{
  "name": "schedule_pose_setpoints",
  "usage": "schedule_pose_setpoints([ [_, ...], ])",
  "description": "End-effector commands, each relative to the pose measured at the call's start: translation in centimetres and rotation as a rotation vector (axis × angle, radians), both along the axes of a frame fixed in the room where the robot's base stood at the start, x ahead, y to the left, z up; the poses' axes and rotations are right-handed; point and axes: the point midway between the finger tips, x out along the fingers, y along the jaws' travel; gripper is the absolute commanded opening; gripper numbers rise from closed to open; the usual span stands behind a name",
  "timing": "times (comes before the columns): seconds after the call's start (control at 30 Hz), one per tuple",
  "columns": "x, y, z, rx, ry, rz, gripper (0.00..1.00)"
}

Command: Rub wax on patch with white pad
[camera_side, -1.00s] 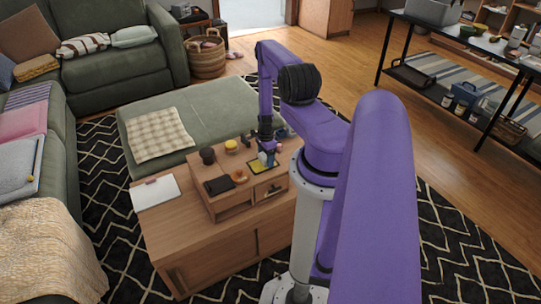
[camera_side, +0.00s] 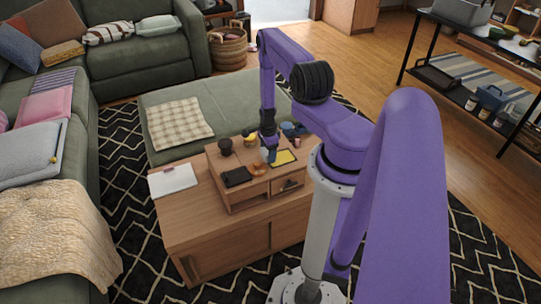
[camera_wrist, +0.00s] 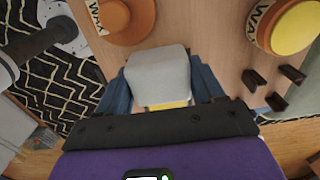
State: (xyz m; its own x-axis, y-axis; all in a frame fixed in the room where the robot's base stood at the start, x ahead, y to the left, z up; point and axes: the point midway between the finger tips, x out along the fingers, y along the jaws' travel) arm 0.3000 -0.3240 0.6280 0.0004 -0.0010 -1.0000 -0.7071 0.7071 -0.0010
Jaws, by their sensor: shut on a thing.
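My gripper (camera_wrist: 164,90) is shut on the white pad (camera_wrist: 158,72), which sits between its blue fingers in the wrist view. A narrow yellow strip shows at the pad's near edge; I cannot tell what it belongs to. In the side view my gripper (camera_side: 269,153) is just left of the yellow patch (camera_side: 285,157) on the wooden riser. An orange round wax container (camera_wrist: 128,18) and a yellow-topped one (camera_wrist: 295,28), both labelled WAX, lie beyond the pad to left and right. They also show in the side view, orange (camera_side: 257,169) and yellow (camera_side: 249,139). Pad contact below is hidden.
A black cup (camera_side: 225,146) and a flat black item (camera_side: 236,177) stand on the riser (camera_side: 212,160) left of my gripper. A blue item (camera_side: 288,129) is behind it. Small dark blocks (camera_wrist: 277,102) show at right in the wrist view. A white board (camera_side: 172,181) lies on the cabinet.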

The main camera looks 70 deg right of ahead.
Motion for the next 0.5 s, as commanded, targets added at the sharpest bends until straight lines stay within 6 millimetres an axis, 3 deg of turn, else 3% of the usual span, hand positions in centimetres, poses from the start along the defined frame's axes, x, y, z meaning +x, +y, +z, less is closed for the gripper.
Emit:
schedule_pose_setpoints([
  [0.5,0.0,0.0,4.7,0.001,0.001,0.001,0.39],
])
